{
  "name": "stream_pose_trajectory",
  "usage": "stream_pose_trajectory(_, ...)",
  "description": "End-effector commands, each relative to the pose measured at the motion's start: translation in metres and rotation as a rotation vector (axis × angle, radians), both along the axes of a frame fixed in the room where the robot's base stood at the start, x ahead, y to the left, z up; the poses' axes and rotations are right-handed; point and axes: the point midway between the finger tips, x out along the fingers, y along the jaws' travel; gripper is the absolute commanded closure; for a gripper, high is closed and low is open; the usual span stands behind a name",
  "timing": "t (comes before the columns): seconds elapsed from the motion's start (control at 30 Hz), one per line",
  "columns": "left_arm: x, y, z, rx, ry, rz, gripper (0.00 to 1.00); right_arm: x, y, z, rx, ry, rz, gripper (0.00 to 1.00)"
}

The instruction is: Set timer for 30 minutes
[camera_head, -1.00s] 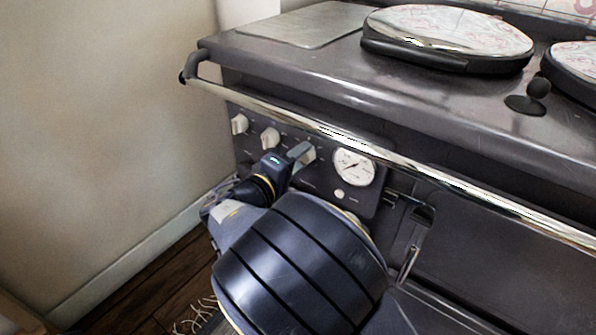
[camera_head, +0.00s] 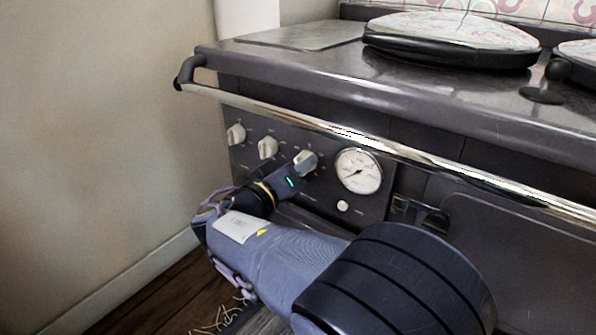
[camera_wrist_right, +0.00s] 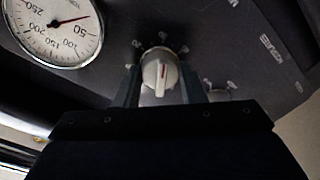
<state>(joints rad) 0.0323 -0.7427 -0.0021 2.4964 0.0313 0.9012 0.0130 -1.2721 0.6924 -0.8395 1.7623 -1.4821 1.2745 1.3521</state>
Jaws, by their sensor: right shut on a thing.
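The front panel of the dark range has three pale knobs in a row. The rightmost knob (camera_head: 306,158), beside the round gauge, is the one my right gripper (camera_head: 300,168) reaches. In the right wrist view, that knob (camera_wrist_right: 159,72) sits between the two fingers of my right gripper (camera_wrist_right: 162,88), which is shut on it. My left gripper is not in view.
The round temperature gauge (camera_head: 358,171) is just right of the held knob, with a small white button (camera_head: 343,206) below it. Two other knobs (camera_head: 267,147) (camera_head: 236,134) are to the left. A chrome rail (camera_head: 330,131) runs above. The wall (camera_head: 100,130) bounds the left side.

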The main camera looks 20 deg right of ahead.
Motion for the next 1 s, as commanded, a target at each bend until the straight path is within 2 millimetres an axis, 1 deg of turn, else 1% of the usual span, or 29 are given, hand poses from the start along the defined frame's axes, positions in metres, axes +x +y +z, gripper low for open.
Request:
stream_pose_trajectory(0.47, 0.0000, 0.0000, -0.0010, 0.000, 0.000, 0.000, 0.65, -0.0005, 0.0010, -0.0017, 0.010, -0.007, 0.002, 0.86)
stream_pose_trajectory(0.5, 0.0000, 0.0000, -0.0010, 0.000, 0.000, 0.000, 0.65, -0.0005, 0.0010, -0.0017, 0.010, -0.007, 0.002, 0.60)
stream_pose_trajectory(0.63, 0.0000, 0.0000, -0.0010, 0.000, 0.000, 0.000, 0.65, -0.0003, 0.0007, -0.0012, 0.010, -0.007, 0.001, 0.43)
stream_pose_trajectory(0.9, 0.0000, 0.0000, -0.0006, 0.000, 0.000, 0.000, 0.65, -0.0003, 0.0006, -0.0003, 0.008, -0.009, 0.000, 0.42)
stream_pose_trajectory(1.0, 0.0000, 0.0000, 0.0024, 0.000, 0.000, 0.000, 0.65, -0.0037, 0.0053, 0.0011, 0.008, -0.008, 0.003, 0.42)
